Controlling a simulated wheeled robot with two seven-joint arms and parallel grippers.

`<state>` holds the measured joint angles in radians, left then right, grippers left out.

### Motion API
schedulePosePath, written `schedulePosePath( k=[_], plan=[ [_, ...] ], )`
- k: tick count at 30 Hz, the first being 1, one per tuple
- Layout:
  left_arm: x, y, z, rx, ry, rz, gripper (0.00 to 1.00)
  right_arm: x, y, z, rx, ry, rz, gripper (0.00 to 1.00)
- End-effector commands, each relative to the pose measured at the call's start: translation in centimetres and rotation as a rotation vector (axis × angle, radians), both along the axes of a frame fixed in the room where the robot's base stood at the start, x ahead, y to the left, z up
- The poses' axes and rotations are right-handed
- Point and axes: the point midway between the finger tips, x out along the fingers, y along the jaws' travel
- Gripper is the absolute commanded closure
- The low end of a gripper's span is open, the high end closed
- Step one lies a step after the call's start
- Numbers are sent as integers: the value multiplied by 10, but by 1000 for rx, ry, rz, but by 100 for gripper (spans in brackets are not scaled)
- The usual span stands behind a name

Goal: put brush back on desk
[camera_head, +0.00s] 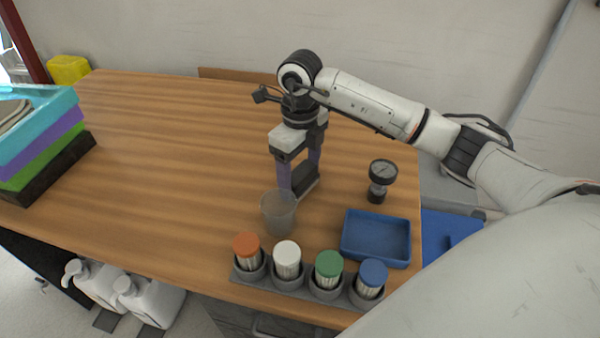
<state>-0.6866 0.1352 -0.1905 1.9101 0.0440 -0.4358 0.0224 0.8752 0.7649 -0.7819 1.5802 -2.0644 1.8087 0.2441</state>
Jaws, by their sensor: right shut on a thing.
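My right gripper (299,184) reaches in from the right and points down over the middle of the wooden desk (180,150). Its purple-sided fingers are shut on a dark, narrow thing low at their tips, which seems to be the brush (304,188). Most of it is hidden by the fingers, and I cannot tell whether it touches the desk. A translucent cup (278,212) stands just in front of the fingers and overlaps their lower end in the view. My left gripper is not in view.
A rack (301,287) with orange, white, green and blue-capped containers lies along the front edge. A blue tray (376,238) and a dark gauge (381,180) stand at the right. Stacked coloured bins (40,130) stand at the left. The desk's left middle is clear.

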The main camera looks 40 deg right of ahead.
Motion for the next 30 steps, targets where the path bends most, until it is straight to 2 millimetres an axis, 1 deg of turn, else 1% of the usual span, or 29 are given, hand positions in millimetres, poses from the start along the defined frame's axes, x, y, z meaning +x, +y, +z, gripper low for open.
schedulePosePath(
  k=[4, 5, 6, 13, 17, 20, 30],
  plan=[
    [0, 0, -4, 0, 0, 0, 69, 0, 0, -4, 0, 0, 0, 51],
    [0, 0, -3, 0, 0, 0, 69, 0, 0, -3, 0, 0, 0, 25],
    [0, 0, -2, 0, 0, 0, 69, 0, 0, -3, 0, 0, 0, 22],
    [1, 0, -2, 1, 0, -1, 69, 0, 0, -2, 0, 0, 0, 22],
    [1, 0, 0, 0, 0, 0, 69, 1, 0, 4, 1, -2, 0, 22],
    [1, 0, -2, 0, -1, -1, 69, 1, 0, 17, -1, -4, 0, 22],
    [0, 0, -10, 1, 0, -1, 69, 1, 0, 89, 1, -5, 0, 22]
  ],
)
